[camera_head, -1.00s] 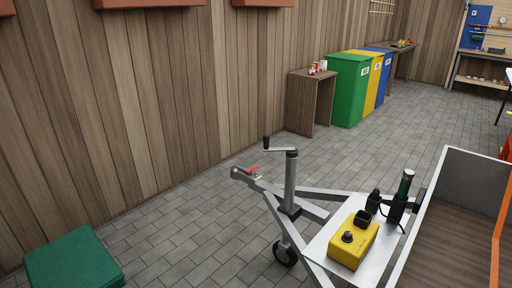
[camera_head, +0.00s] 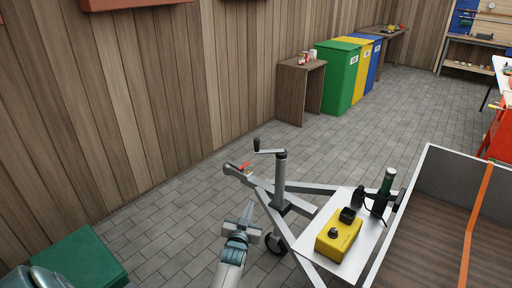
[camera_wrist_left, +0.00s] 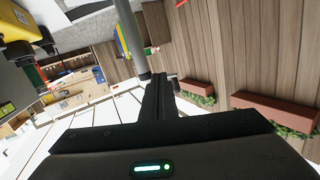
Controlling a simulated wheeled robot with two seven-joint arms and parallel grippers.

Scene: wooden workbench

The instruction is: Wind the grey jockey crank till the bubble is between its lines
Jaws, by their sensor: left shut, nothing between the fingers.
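The grey jockey crank (camera_head: 268,151) sits on top of the upright grey jockey post (camera_head: 281,182) of the trailer frame. Its arm points left and its dark handle (camera_head: 257,144) stands up at the end. My left gripper (camera_head: 247,211) is shut and empty, in front of and lower left of the post in the picture, apart from the crank. In the left wrist view its dark fingers (camera_wrist_left: 158,98) are together, and a grey tube (camera_wrist_left: 131,38), seemingly the post, runs just beyond them. I cannot make out the bubble or its lines. My right gripper is not in view.
The red coupling lever (camera_head: 244,166) is left of the post. The trailer bed (camera_head: 425,200) is at right, a green box (camera_head: 75,262) at lower left.

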